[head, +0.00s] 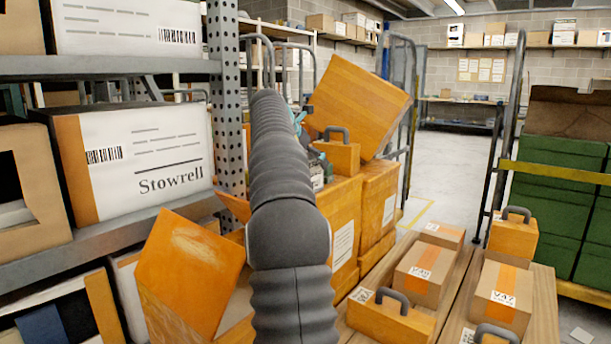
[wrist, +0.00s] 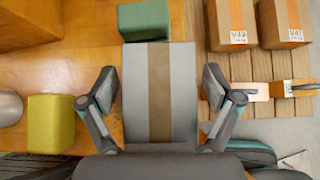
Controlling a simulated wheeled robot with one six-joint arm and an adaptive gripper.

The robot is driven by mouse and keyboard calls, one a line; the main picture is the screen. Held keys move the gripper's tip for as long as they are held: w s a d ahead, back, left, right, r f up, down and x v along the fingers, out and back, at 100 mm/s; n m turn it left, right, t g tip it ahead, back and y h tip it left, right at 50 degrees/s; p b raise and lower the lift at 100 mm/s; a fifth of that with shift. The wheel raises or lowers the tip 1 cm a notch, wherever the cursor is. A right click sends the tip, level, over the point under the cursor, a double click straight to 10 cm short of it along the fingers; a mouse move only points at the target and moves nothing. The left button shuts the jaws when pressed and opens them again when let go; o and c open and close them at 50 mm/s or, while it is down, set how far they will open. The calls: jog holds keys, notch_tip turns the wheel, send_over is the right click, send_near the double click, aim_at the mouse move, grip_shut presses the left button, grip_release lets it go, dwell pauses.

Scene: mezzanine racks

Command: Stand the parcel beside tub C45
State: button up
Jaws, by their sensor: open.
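In the wrist view a grey box with a brown band (wrist: 159,90), which may be the parcel, lies between the two fingers of my gripper (wrist: 160,110). The fingers are open, one on each side, with no clear contact. The box is over an orange wooden surface (wrist: 90,75). In the head view my arm hides the box and most of my gripper; only teal bits of it (head: 319,163) show. No label reading C45 is legible, so I cannot tell which thing is tub C45.
A green block (wrist: 144,21) and a yellow-green block (wrist: 50,122) are near the grey box. Taped cartons (head: 424,272) and handled orange boxes (head: 512,238) stand on slatted boards at right. A rack with a Stowrell box (head: 150,160) is at left. Open floor (head: 455,165) lies beyond.

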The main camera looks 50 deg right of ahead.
jog(key=c, duration=1.5)
jog(key=shift+c, duration=0.6)
jog(key=shift+r, duration=0.1)
jog(key=shift+r, duration=0.1)
